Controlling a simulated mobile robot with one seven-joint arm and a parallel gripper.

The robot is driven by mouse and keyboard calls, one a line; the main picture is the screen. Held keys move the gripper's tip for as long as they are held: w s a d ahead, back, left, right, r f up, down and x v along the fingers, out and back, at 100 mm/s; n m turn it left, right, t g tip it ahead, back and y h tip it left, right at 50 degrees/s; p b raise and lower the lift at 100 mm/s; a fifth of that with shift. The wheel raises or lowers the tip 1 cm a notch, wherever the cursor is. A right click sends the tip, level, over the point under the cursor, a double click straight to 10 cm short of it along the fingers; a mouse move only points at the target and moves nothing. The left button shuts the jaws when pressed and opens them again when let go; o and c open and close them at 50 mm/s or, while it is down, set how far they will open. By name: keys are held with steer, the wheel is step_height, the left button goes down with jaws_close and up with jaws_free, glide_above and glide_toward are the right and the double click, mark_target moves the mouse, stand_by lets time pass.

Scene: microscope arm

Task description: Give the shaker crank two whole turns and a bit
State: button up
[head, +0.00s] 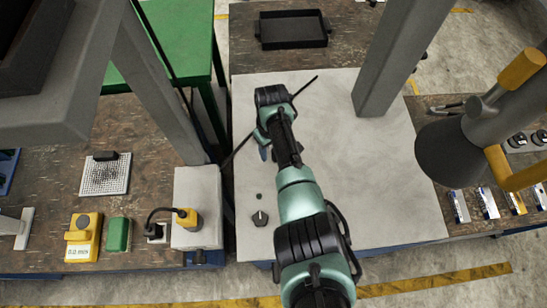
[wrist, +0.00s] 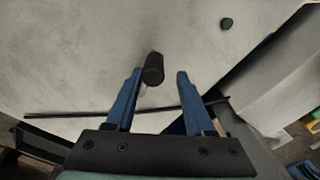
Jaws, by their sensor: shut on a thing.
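My gripper (head: 264,150) is over the pale grey top (head: 380,190), left of its middle, with much of it hidden by my arm in the head view. In the wrist view my gripper (wrist: 158,74) has its two blue fingers on either side of a black cylindrical knob (wrist: 153,70), which looks like the crank's handle. It is shut on this knob; the knob sits nearer the left finger in the picture. A thin black rod (head: 306,87) runs slantwise under the gripper; it also crosses the wrist view (wrist: 60,115). Its link to the knob is hidden.
A small dark knob (head: 260,218) stands on the pale top's near left. A grey box (head: 197,232) with a yellow plug is left of it. A grey post (head: 388,65) rises at the back right. A black tray (head: 292,30) lies behind. The top's right side is clear.

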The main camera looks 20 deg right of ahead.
steer(key=shift+w+a+f, duration=0.1)
steer(key=shift+a+f, duration=0.05)
steer(key=c, duration=0.3)
steer(key=o, duration=0.4)
steer(key=shift+o, duration=1.2)
steer(key=shift+s+d, duration=0.35)
steer(key=shift+w+r+p, duration=0.15)
steer(key=shift+r+p, duration=0.4)
steer(key=shift+r, duration=0.05)
step_height(320, 180, up, 4)
steer(key=p, duration=0.3)
steer(key=shift+r, duration=1.45)
